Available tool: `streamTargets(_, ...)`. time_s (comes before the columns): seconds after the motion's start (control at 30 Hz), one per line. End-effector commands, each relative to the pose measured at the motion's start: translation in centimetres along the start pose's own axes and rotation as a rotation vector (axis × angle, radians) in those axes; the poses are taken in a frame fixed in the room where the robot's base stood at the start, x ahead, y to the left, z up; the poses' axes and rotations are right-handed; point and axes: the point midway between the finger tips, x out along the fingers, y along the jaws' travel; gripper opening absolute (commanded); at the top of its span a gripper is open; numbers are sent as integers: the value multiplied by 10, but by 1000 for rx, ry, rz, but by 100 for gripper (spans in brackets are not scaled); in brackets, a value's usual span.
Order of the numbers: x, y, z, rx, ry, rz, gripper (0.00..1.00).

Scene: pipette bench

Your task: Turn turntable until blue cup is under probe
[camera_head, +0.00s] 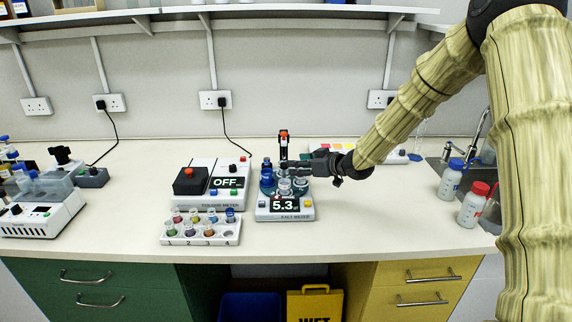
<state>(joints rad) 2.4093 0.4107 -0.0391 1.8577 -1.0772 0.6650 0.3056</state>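The salt meter (284,214) stands near the middle of the bench; its display reads 5.3. Several small cups stand on its round turntable (267,190). A blue cup (266,178) is at the left of the turntable, and pale or clear cups (284,187) are at the front. The probe post (283,146), black with an orange-red top, rises at the back. I cannot tell which cup is under the probe tip. My gripper (287,167) reaches in from the right over the turntable's back part, close to the cups. Its fingers are too small to tell open from shut.
A second meter (210,168) reading OFF stands to the left, with a numbered rack of coloured vials (201,231) before it. Two bottles (472,204) stand at the right by the sink. More equipment (42,210) is at the far left. Bench front is clear.

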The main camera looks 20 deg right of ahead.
Motion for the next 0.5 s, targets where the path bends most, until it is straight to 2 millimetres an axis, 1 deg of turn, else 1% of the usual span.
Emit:
streamTargets(0.03,7,-1,-1,-1,-1,-1,46)
streamTargets(0.3,43,-2,-1,-1,-1,-3,46)
streamTargets(0.5,62,-3,-2,-2,-1,-4,46)
